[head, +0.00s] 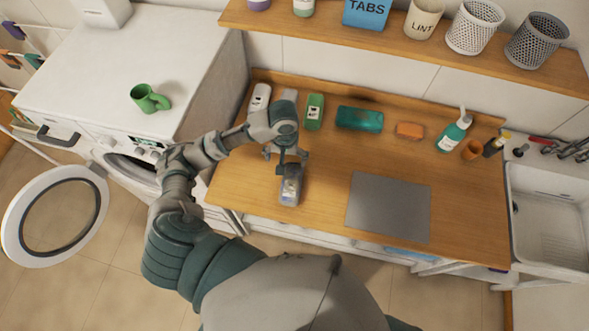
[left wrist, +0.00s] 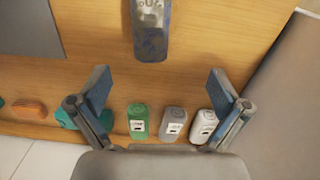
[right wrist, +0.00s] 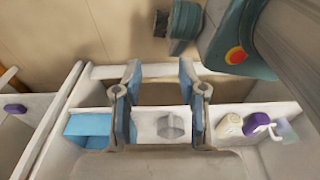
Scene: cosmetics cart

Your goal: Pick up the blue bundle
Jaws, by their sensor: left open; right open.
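A grey-blue, bottle-like item with a label (head: 290,190) lies on the wooden counter (head: 330,170); it also shows at the top of the left wrist view (left wrist: 151,30). A teal bundle-like item (head: 359,119) lies near the counter's back; I cannot tell which of the two is the blue bundle. My left gripper (head: 287,156) is open and empty at the far end of the grey-blue item, with its fingers (left wrist: 157,80) apart. My right gripper (right wrist: 158,70) is open and empty above an open compartment below; it is hidden in the head view.
White (head: 260,97) and green (head: 314,111) bottles, an orange sponge (head: 409,130) and a teal pump bottle (head: 454,132) line the counter's back. A grey mat (head: 388,206) lies to the right. The compartment holds a blue box (right wrist: 88,127). A wall shelf (head: 420,40) overhangs behind.

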